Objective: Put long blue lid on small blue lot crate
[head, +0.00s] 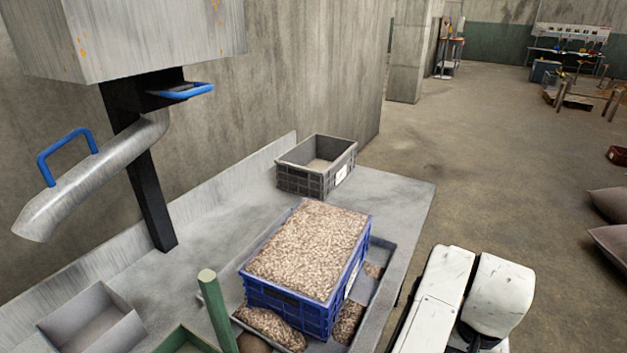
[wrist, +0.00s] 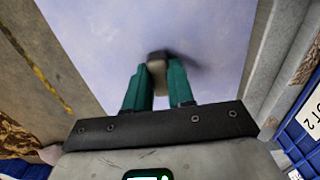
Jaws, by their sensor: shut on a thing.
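The blue crate (head: 285,302) stands on the grey bench in the head view, heaped to the rim with pale grain and open on top. Part of its blue side and a white label show at the right of the wrist view (wrist: 292,138). My gripper (wrist: 157,75) has green fingers shut on a small dark knob (wrist: 157,58) in the wrist view. The knob sits against a pale bluish flat panel (wrist: 215,30), which looks like the long blue lid. The panel's far end is out of frame. The head view shows neither gripper nor lid.
A grey empty crate (head: 315,178) stands behind the blue one. A tray (head: 384,262) with spilled grain lies under and beside it. A green post (head: 216,310), a grey bin (head: 92,318) and a metal chute (head: 90,185) are to the left. Open floor lies right of the bench.

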